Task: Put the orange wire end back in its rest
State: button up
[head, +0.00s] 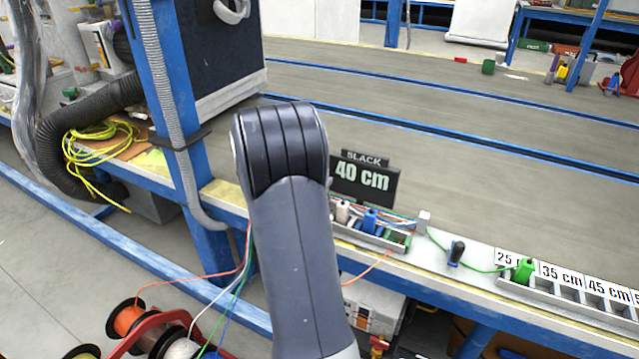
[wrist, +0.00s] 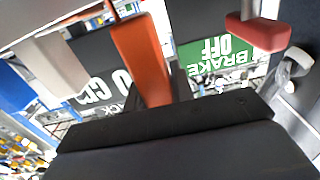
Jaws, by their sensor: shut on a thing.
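The orange wire end (wrist: 142,60) is a long orange block in the upper middle of the wrist view, with a thin wire leaving its top. My gripper (wrist: 146,98) is shut on its lower part. In the head view my arm hides the gripper and the orange wire end. A rest tray (head: 395,241) stands on the bench edge just right of my arm and holds a white wire end (head: 343,211) and a blue wire end (head: 370,220). The tray's left part is hidden by my arm. Orange wire (head: 190,279) runs from the spools toward my arm.
A black slack sign (head: 364,184) reading 40 cm stands behind the tray. A green wire end (head: 523,271) sits in a marked slot row (head: 585,297) at right. A red block (wrist: 258,33) and a green brake sign (wrist: 218,55) reading OFF show in the wrist view. A blue post (head: 165,110) rises at left.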

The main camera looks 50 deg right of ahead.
jog(key=shift+f+b, duration=1.45)
jog(key=shift+f, duration=0.3)
jog(key=o, duration=1)
jog(key=shift+o, duration=0.2)
jog(key=p+v, duration=0.2)
jog(key=v, duration=0.8)
jog(key=shift+a+p, duration=0.35)
jog(key=shift+a, duration=0.05)
jog(key=shift+s, duration=0.1)
jog(key=b+x, duration=0.2)
jog(key=x, duration=0.8)
jog(key=shift+d+b, duration=0.3)
jog(key=shift+b, duration=0.1)
jog(key=shift+d+r+p, duration=0.1)
jog(key=shift+r+p, duration=0.3)
jog(key=shift+f, duration=0.1)
